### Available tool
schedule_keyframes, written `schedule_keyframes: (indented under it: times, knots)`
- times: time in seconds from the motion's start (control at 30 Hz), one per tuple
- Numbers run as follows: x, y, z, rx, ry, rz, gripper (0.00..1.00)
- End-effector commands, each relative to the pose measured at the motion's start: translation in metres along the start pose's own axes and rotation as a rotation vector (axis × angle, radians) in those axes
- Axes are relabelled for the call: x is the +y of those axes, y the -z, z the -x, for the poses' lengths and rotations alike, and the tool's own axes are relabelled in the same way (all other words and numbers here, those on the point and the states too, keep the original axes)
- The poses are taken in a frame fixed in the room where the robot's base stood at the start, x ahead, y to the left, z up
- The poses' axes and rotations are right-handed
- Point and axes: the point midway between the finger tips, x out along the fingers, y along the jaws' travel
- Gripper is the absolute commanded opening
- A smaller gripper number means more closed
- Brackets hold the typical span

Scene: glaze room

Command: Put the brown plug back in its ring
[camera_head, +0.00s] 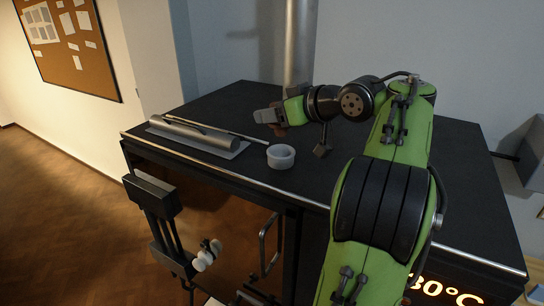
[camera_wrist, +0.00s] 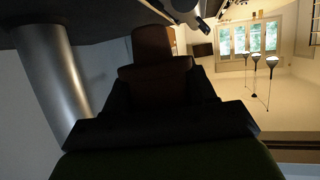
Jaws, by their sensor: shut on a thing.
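My gripper (camera_head: 272,115) is shut on the brown plug and holds it above the black top (camera_head: 245,175). In the head view only a small brownish bit of the plug (camera_head: 281,131) shows below the fingers. In the wrist view the brown plug (camera_wrist: 152,43) sticks out beyond the dark jaws. A short pale grey ring (camera_head: 281,163) stands upright on the top, nearer the front edge and just below the gripper in the head view. Its opening faces up and looks empty. The plug and the ring are apart.
A grey metal cylinder (camera_head: 207,135) lies on a pale sheet left of the ring, with a thin rod beside it. A metal rail edges the front. The top around the ring is mostly clear.

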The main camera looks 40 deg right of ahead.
Motion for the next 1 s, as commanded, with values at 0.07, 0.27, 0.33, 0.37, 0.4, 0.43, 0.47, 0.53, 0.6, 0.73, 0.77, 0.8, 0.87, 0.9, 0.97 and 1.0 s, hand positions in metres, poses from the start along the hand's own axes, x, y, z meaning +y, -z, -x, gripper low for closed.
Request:
schedule_keyframes:
  times: [0.07,0.27,0.33,0.37,0.4,0.43,0.47,0.53,0.6,0.73,0.77,0.8,0.87,0.9,0.97,1.0]
  knots:
    - [-0.001,-0.021,-0.008,0.000,0.000,-0.001,0.01]
    - [-0.001,-0.054,-0.022,0.000,0.000,-0.001,0.01]
    - [-0.001,-0.060,-0.024,0.000,-0.001,0.000,0.01]
    - [-0.001,-0.061,-0.025,0.000,-0.001,0.000,0.01]
    - [-0.001,-0.060,-0.024,0.000,-0.001,0.001,0.01]
    - [-0.001,-0.060,-0.024,0.000,-0.002,0.002,0.01]
    - [-0.001,-0.059,-0.024,0.000,-0.002,0.002,0.01]
    - [-0.001,-0.058,-0.024,0.000,-0.001,0.002,0.01]
    - [-0.001,-0.059,-0.024,0.000,-0.001,0.002,0.01]
    - [-0.001,-0.064,-0.026,0.000,-0.001,0.002,0.01]
    - [-0.001,-0.065,-0.026,0.000,-0.001,0.002,0.01]
    - [-0.001,-0.065,-0.026,0.000,-0.001,0.002,0.57]
    - [-0.001,-0.064,-0.026,0.000,-0.001,0.002,0.66]
    - [-0.001,-0.064,-0.026,0.000,-0.001,0.002,0.72]
    - [-0.001,-0.064,-0.026,0.000,-0.001,0.002,0.81]
    - [-0.001,-0.064,-0.026,0.000,-0.001,0.002,0.81]
